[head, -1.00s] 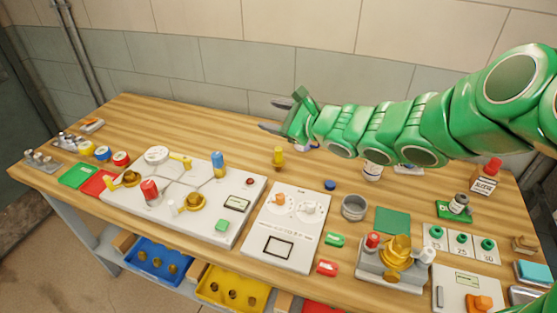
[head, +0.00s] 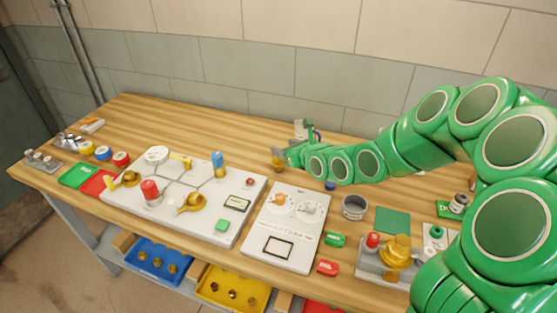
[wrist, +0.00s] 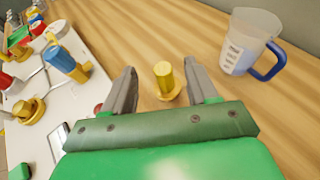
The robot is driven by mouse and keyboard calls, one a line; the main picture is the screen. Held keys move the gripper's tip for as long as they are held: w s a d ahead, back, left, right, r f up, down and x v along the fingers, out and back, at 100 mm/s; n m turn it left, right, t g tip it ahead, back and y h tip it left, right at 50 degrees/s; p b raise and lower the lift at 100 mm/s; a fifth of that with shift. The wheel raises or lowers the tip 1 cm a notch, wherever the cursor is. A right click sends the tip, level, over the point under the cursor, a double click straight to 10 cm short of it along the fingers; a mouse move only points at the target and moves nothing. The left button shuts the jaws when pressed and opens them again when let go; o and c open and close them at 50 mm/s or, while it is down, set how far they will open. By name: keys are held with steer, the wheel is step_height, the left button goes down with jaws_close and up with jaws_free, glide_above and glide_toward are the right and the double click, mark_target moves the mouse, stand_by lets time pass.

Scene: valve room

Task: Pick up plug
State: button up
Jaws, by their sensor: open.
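The plug is a short yellow cylinder with a wider round foot. It stands upright on the wooden table; in the wrist view the plug (wrist: 164,78) shows between my two grey fingers. My gripper (wrist: 160,72) is open, one finger on each side of the plug, and I see no contact. In the head view my gripper (head: 284,156) is low over the table and partly hides the plug (head: 276,164).
A clear measuring jug with a blue handle (wrist: 250,42) stands to the right in the wrist view. The white valve panel (head: 226,222) with a blue-topped post (head: 218,164) is to the left. Bare table (head: 150,122) lies behind the panel.

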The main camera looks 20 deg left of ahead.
mark_target(281, 164)
steer(key=shift+f, duration=1.2)
steer(key=shift+a+f, duration=0.15)
steer(key=shift+f, duration=0.75)
steer(key=shift+x, duration=0.95)
steer(key=shift+w+a, duration=0.3)
steer(key=shift+w, duration=0.05)
jaws_close()
